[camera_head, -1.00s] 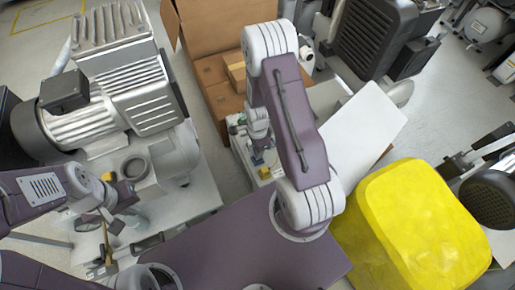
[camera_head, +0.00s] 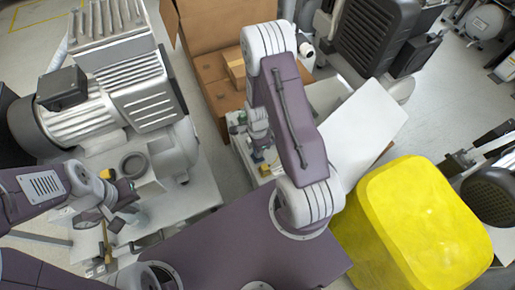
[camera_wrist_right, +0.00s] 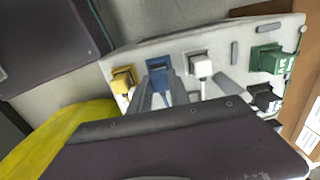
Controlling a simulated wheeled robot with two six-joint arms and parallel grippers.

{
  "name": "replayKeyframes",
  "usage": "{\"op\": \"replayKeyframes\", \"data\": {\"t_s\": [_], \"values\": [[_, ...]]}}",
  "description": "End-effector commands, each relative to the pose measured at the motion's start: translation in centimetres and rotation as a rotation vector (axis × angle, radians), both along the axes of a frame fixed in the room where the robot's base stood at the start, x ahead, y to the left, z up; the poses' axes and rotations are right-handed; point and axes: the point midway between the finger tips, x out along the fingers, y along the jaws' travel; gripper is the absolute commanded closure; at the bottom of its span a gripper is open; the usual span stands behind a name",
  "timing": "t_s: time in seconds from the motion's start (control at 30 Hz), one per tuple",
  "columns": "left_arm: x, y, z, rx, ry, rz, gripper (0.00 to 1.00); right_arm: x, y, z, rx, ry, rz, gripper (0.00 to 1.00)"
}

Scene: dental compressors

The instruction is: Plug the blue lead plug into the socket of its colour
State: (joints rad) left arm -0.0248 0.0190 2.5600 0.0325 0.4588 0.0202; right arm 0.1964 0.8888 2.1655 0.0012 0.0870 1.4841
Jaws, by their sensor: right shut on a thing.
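In the right wrist view, a pale socket panel (camera_wrist_right: 225,52) carries a row of coloured connectors. The blue lead plug (camera_wrist_right: 158,84) is between the fingertips of my right gripper (camera_wrist_right: 160,92), which is shut on it at the panel face. Whether the plug is seated in a blue socket is hidden by the fingers. In the head view my right gripper (camera_head: 262,150) is at the panel box, partly covered by my arm. My left gripper (camera_head: 108,238) hangs over the grey bench at the left, away from the panel; its jaw opening is too small to tell.
Beside the blue plug are a yellow connector (camera_wrist_right: 123,78), a white connector (camera_wrist_right: 201,66), a green connector (camera_wrist_right: 270,60) and a black connector (camera_wrist_right: 264,98). A yellow bin (camera_head: 415,225) stands at right, a cardboard box (camera_head: 205,35) behind, and a large grey compressor (camera_head: 125,80) at left.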

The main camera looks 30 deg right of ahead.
Motion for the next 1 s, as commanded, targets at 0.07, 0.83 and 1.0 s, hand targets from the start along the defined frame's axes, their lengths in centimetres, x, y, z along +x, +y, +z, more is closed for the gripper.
{"op": "replayKeyframes", "data": {"t_s": [0.07, 0.83, 1.0], "values": [[0.0, 0.0, 0.1, 0.0, 0.0, 0.0, 1.0, 0.0, 0.0, 0.0, 0.0, 0.0, 0.0, 1.0], [0.0, 0.0, 0.0, 0.0, 0.0, 0.0, 1.0, 0.1, 0.0, -1.0, 0.0, -0.001, 0.0, 1.0], [0.0, 0.0, 0.0, 0.0, 0.0, 0.0, 1.0, 0.0, 0.0, -1.0, 0.0, 0.0, 0.0, 1.0]]}}
